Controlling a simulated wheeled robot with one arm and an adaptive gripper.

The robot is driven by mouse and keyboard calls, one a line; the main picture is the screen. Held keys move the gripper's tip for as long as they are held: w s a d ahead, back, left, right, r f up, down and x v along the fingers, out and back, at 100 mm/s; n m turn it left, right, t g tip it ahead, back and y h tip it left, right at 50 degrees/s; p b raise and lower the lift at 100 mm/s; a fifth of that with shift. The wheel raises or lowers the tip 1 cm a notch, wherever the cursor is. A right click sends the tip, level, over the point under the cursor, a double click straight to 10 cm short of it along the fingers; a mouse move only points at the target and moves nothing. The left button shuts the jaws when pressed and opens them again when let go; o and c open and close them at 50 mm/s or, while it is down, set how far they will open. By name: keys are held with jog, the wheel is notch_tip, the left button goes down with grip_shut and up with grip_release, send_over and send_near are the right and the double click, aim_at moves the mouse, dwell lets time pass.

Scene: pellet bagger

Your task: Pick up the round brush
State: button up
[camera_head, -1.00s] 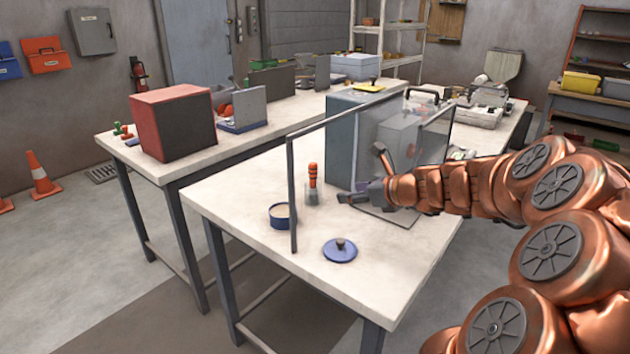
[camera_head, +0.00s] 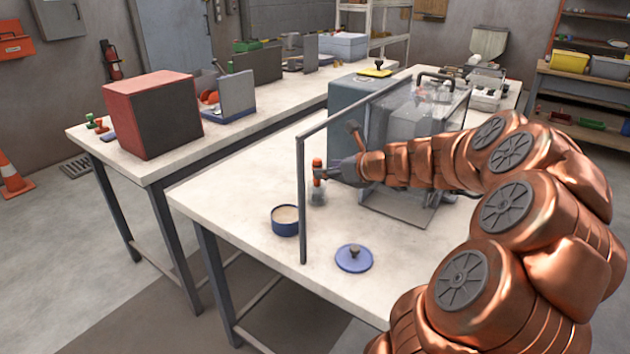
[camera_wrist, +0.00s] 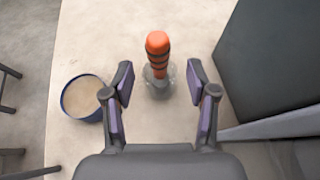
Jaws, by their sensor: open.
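The round brush (camera_wrist: 158,55) shows an orange handle with dark bands and stands upright in a small clear holder on the table. In the head view the brush (camera_head: 317,166) is just at my fingertips. My gripper (camera_wrist: 160,83) is open, with one finger on each side of the brush in the wrist view and the brush between and slightly ahead of them. I cannot tell if a finger touches it. In the head view my gripper (camera_head: 324,172) hides part of the handle. The brush's lower end is hard to make out in the holder.
A blue round tub (camera_head: 285,221) stands near the brush, at left in the wrist view. A blue lid (camera_head: 354,258) lies in front. A dark upright post (camera_head: 301,205) of a clear guard frame stands close by. A grey box-shaped machine (camera_head: 350,105) stands behind.

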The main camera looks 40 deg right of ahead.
aim_at(321, 167)
jog(key=shift+x, duration=2.55)
jog(key=shift+c, duration=0.2)
grip_shut()
jog(key=shift+r, duration=0.1)
jog(key=shift+a+r, duration=0.1)
jog(key=shift+r, duration=0.7)
jog(key=shift+s+f+t+b, duration=0.15)
jog(key=shift+s+t+b, duration=0.15)
jog(key=shift+t+b, duration=0.2)
